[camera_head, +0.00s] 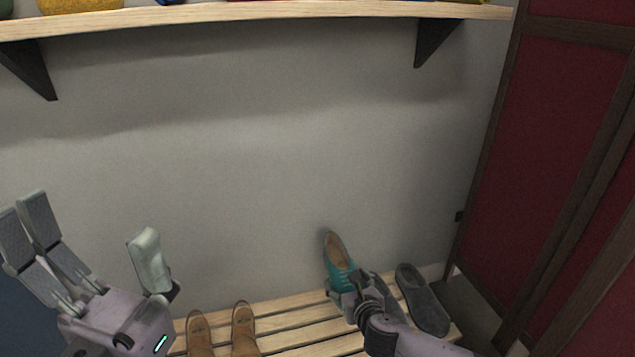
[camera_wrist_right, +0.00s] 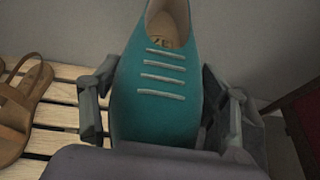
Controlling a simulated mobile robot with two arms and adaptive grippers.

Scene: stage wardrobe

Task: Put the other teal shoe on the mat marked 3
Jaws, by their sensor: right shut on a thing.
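A teal shoe (camera_head: 338,258) with pale laces is in my right gripper (camera_head: 352,288), near the right part of the slatted bench. The gripper's fingers are shut on its two sides. The shoe's opening points up toward the wall and its toe toward the gripper; it seems held above the slats. In the right wrist view the shoe (camera_wrist_right: 160,92) fills the space between the fingers (camera_wrist_right: 160,110). My left gripper (camera_head: 88,225) is open and empty at the left, its fingers spread wide. No mat marked 3 and no second teal shoe shows in either view.
A brown strapped sandal (camera_wrist_right: 18,105) shows in the wrist view. A shelf (camera_head: 250,12) crosses the top; a red panelled screen (camera_head: 545,130) stands right.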

